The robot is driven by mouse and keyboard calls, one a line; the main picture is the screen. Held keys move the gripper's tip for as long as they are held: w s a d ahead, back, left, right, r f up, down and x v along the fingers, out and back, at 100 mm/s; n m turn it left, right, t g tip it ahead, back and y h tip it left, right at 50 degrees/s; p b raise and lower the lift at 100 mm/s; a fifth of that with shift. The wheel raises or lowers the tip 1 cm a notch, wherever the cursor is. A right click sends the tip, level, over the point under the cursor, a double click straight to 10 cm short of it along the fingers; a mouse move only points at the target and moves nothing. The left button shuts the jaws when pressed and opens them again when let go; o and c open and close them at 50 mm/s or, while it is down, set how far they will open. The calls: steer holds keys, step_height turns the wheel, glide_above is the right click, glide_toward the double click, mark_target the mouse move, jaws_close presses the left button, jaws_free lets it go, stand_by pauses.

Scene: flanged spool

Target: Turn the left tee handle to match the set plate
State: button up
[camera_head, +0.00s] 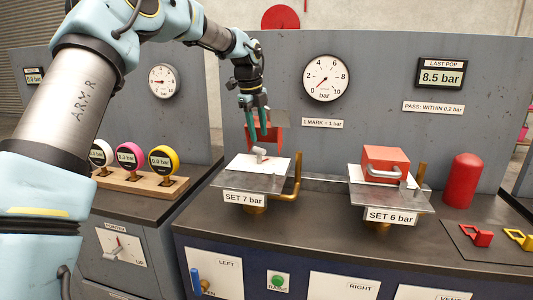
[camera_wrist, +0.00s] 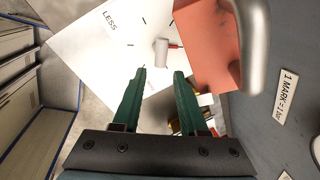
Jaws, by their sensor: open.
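The left tee handle (camera_head: 259,154) is small and grey and stands on a white card above the left stand. In the wrist view the tee handle (camera_wrist: 162,52) has a reddish tip and lies just beyond my fingertips, on the card (camera_wrist: 85,45) marked LESS with black ticks. The left set plate (camera_head: 244,199) reads SET 7 bar. My gripper (camera_head: 259,136) is open, pointing down above the handle; its green fingers (camera_wrist: 160,72) hold nothing. An orange block (camera_head: 265,143) sits behind it, partly hidden; it also shows in the wrist view (camera_wrist: 207,45) beside a grey bar handle.
The right stand carries an orange block (camera_head: 386,158) with a grey handle, and a SET 6 bar plate (camera_head: 391,216). A red cylinder (camera_head: 462,181) stands at right. The dial gauge (camera_head: 326,79) needle points lower left; a display (camera_head: 441,75) reads 8.5 bar.

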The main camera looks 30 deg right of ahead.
mark_target(260, 149)
steer(key=f, duration=0.2)
steer(key=f+p, duration=0.1)
steer(key=f, duration=0.2)
steer(key=d+f, duration=0.1)
steer(key=f, duration=0.1)
steer(key=shift+w+d+f+p, duration=0.1)
steer(key=shift+w+f+p, duration=0.2)
steer(key=shift+f, duration=0.05)
jaws_close()
